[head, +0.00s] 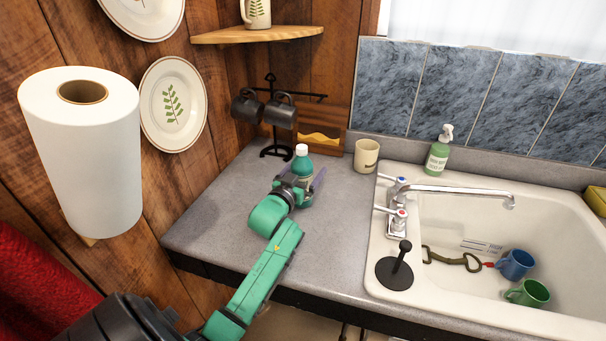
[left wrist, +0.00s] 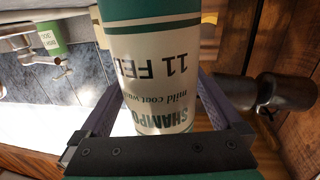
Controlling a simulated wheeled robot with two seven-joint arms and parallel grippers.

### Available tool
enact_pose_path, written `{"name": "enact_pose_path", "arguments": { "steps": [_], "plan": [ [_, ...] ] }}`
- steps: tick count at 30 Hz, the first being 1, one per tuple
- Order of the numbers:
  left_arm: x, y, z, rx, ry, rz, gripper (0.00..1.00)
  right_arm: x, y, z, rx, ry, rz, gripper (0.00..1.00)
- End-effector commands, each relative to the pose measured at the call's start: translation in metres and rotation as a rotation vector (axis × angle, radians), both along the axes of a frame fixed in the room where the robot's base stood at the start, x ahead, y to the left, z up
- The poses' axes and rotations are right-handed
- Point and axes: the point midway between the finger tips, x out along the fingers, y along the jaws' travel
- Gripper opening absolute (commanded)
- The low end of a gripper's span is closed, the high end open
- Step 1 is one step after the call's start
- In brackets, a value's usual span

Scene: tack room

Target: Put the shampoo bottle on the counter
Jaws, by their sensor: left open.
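The shampoo bottle (head: 302,162), teal with a white cap, stands upright at the counter (head: 225,208), left of the sink. Its base is hidden behind my gripper in the head view, so contact with the counter cannot be seen directly. My left gripper (head: 302,187) is open, with its fingers on either side of the bottle. In the left wrist view the bottle's label (left wrist: 155,75) fills the middle, upside down, between the fingers (left wrist: 160,112). My right gripper is not in view.
A beige mug (head: 367,155) stands right of the bottle, and a rack with dark mugs (head: 280,112) stands behind it. The sink (head: 450,215) holds a blue mug (head: 515,264) and a green mug (head: 528,293). The counter's left part is clear.

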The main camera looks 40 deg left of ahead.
Motion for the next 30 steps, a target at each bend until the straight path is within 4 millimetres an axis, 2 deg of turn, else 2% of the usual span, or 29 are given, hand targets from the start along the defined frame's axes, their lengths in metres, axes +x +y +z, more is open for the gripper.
{"name": "enact_pose_path", "arguments": {
  "steps": [5, 18, 24, 30],
  "plan": [
    [-0.019, -0.003, -0.003, 0.0, 0.002, 0.0, 1.0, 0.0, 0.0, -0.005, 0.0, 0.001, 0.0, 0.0],
    [-0.101, -0.018, -0.003, -0.002, 0.003, 0.0, 1.0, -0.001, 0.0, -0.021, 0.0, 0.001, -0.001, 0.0],
    [-0.116, -0.02, 0.0, -0.001, 0.0, 0.001, 1.0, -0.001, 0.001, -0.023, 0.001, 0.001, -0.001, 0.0],
    [-0.117, -0.021, 0.0, -0.001, 0.0, 0.0, 1.0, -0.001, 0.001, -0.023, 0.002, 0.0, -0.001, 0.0]
  ]
}}
